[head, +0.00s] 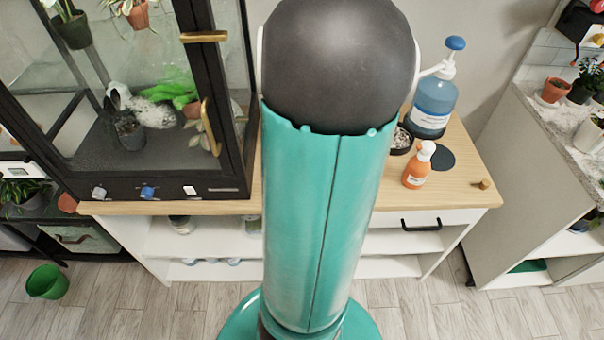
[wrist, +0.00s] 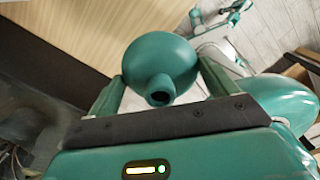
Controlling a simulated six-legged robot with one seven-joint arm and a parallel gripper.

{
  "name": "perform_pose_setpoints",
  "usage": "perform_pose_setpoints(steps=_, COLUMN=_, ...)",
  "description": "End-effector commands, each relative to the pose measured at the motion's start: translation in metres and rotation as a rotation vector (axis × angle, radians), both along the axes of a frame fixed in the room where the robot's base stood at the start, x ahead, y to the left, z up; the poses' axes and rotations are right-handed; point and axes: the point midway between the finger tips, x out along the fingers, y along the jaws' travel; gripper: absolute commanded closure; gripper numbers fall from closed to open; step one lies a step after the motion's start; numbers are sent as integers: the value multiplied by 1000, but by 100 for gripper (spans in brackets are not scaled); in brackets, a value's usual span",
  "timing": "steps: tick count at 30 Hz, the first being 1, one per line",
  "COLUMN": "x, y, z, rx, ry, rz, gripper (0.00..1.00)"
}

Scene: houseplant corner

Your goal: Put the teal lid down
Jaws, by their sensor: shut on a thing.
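The teal lid (wrist: 158,62) shows in the wrist view as a round teal body with a short hollow knob facing the camera. My gripper (wrist: 163,88) is shut on it, with one finger on each side. Behind the lid, a wood-toned surface (wrist: 60,35) fills the upper left; I cannot tell the gap between them. In the head view my arm covers the middle, and neither the gripper nor the lid can be seen.
A wood-topped cabinet (head: 470,170) carries a glass plant case (head: 60,130) at left. At right on it stand a blue pump bottle (head: 433,102), an orange bottle (head: 416,168), a dark disc (head: 440,158) and a small bowl (head: 401,139). A green pot (head: 47,283) stands on the floor.

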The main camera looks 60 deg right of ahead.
Motion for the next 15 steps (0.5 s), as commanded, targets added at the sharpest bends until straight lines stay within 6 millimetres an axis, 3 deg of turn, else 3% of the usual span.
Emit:
perform_pose_setpoints(steps=8, x=17, y=-43, z=-22, rx=4, ry=-3, rz=2, gripper=36)
perform_pose_setpoints(steps=15, x=28, y=-69, z=-56, rx=4, ry=-1, rz=4, gripper=36)
